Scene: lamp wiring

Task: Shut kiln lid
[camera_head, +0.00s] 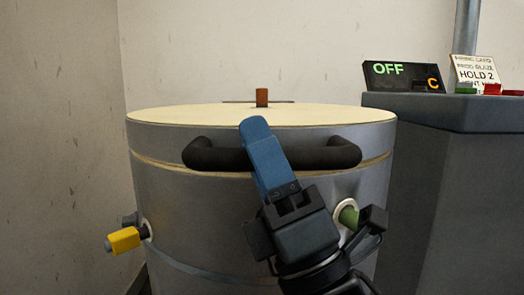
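The kiln (185,215) is a grey metal drum in the middle of the view. Its lid (160,135) has a pale cream top and a grey rim. It lies level on the drum, with a thin tan seam between them. A thick black handle (215,155) runs across the front of the lid. My gripper (256,128), with blue fingers, points up and leftward in front of the handle and covers its middle. The fingers line up in this view, so their opening is hidden. I cannot tell whether they touch the handle.
A yellow plug (124,240) sticks out at the kiln's left and a green one (349,216) at its right. A brown peg (262,97) stands at the lid's rear. A grey stand (455,120) at right holds an "OFF" display (402,77) and a card (479,73).

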